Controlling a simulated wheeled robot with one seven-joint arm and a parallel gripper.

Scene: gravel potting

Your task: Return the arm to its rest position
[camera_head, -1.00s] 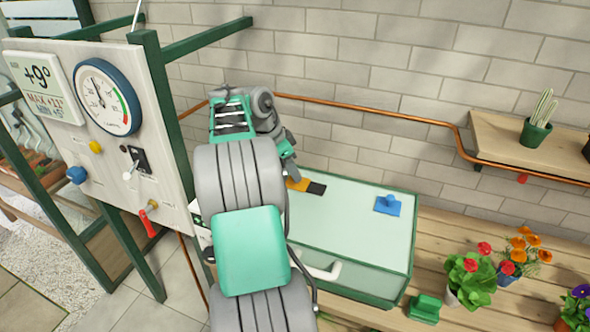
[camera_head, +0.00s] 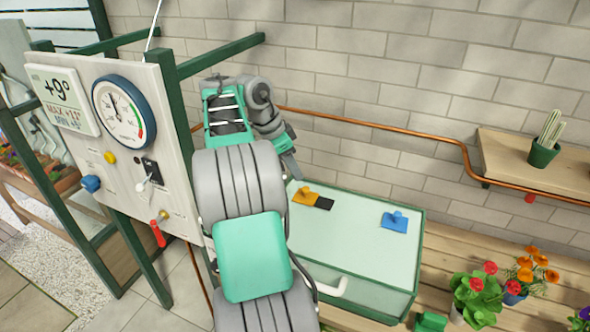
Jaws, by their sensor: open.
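My arm rises through the middle of the view in grey and green segments and bends over at the top. My gripper (camera_head: 294,173) points down and to the right, above the far left part of the pale green-edged cabinet (camera_head: 360,240). Only part of its fingers shows, and nothing is seen held in it. An orange and black tool (camera_head: 306,197) lies on the cabinet top just below the fingers. The gripper appears apart from it. A blue tool with a knob (camera_head: 395,221) lies farther right on the same top.
A panel with a round gauge (camera_head: 124,112), a display (camera_head: 63,98) and several knobs stands close left of my arm. A copper pipe (camera_head: 400,138) runs along the brick wall. A shelf with a cactus (camera_head: 545,139) is at right. Flower pots (camera_head: 477,301) stand on the wooden bench.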

